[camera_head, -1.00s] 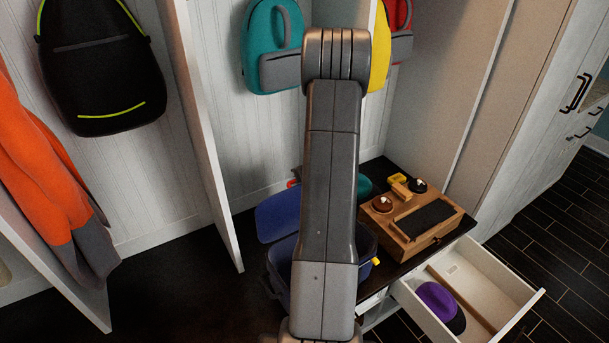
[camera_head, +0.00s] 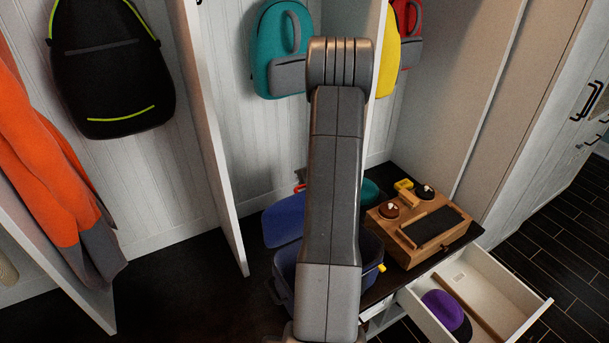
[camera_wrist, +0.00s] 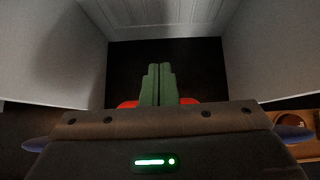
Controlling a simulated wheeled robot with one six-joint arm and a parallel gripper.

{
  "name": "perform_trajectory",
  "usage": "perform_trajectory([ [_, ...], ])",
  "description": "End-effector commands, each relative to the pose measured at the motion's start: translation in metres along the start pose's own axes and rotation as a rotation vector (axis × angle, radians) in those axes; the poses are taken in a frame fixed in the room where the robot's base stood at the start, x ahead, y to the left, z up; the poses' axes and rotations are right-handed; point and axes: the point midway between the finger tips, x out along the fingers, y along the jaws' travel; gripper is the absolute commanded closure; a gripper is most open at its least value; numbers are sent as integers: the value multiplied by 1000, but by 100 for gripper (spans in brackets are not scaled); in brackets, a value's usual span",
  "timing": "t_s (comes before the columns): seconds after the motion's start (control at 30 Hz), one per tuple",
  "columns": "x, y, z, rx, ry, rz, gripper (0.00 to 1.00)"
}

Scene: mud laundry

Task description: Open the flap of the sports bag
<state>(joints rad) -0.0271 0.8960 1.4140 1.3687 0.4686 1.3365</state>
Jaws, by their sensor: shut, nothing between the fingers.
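The blue sports bag (camera_head: 287,270) stands on the dark bench, partly hidden behind my arm. A blue panel that looks like its flap (camera_head: 284,218) is tilted up at the back of the bag, clear of the part of the opening that I see. A yellow piece (camera_head: 381,268) shows at the bag's right side. My gripper (camera_wrist: 158,72) has its green fingers shut and empty in the wrist view, over a dark surface. Blue edges (camera_wrist: 292,133) show at both sides of that view. My arm hides the gripper in the head view.
A wooden organizer box (camera_head: 400,243) stands right of the bag. An open white drawer (camera_head: 510,291) holding a purple cap (camera_head: 440,308) juts out in front. White dividers (camera_head: 215,140) flank the cubby. A teal backpack (camera_head: 279,50) hangs above. The bench at left is clear.

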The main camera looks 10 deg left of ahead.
Motion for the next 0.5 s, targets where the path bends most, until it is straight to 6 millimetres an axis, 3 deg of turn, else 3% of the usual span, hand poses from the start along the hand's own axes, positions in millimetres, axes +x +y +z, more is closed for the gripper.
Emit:
perform_trajectory([
  [0.17, -19, 0, 0, -1, -2, -1, 100],
  [0.5, -82, -1, 0, 0, -2, -3, 100],
])
